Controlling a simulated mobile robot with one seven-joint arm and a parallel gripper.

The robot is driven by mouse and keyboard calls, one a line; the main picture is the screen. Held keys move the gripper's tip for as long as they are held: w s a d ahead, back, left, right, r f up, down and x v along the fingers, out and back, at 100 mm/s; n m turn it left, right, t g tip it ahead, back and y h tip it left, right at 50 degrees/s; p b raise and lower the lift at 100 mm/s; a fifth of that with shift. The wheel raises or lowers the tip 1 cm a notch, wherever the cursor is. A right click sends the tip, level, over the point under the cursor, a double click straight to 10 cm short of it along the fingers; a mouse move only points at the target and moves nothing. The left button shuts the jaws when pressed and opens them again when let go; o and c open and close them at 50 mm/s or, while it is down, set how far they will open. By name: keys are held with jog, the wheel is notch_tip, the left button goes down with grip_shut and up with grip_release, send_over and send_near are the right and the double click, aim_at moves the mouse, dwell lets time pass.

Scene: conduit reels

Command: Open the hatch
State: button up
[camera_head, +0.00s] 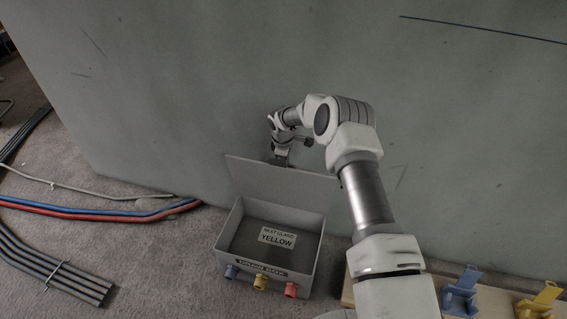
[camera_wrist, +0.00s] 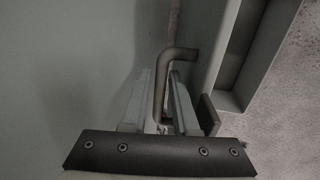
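The hatch is the grey lid (camera_head: 275,183) of a grey box on the floor. It stands raised, roughly upright, at the box's back edge, so the box is open. A dark bent-rod handle (camera_wrist: 178,53) shows in the wrist view beside the lid's grey edge. My gripper (camera_head: 281,160) is at the lid's top edge, partly hidden behind it in the head view. In the wrist view my gripper's two fingers (camera_wrist: 161,100) lie on either side of the handle's rod, closed closely on it.
The box (camera_head: 222,245) carries a label reading "NEXT GLAND: YELLOW" (camera_head: 277,237) and blue, yellow and red fittings on its front. A large grey-green wall (camera_head: 170,110) stands close behind. Cables (camera_head: 90,212) lie on the floor at left. A wooden board with blue and yellow holders (camera_head: 462,292) is at right.

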jog(key=shift+o, duration=1.2)
jog(key=shift+a, duration=0.15)
jog(key=shift+a+r, duration=0.1)
jog(key=shift+a, duration=0.05)
jog(key=shift+r, duration=0.3)
jog(key=s+r+p, duration=0.1)
jog(key=r+p, duration=0.1)
jog(key=r, duration=0.6)
jog(key=s+a+r+p, duration=0.1)
jog(key=s+r+p, duration=0.1)
jog(key=r, duration=0.6)
jog(key=shift+r+p, duration=0.25)
jog(key=shift+p, duration=0.6)
jog(key=shift+c, duration=0.3)
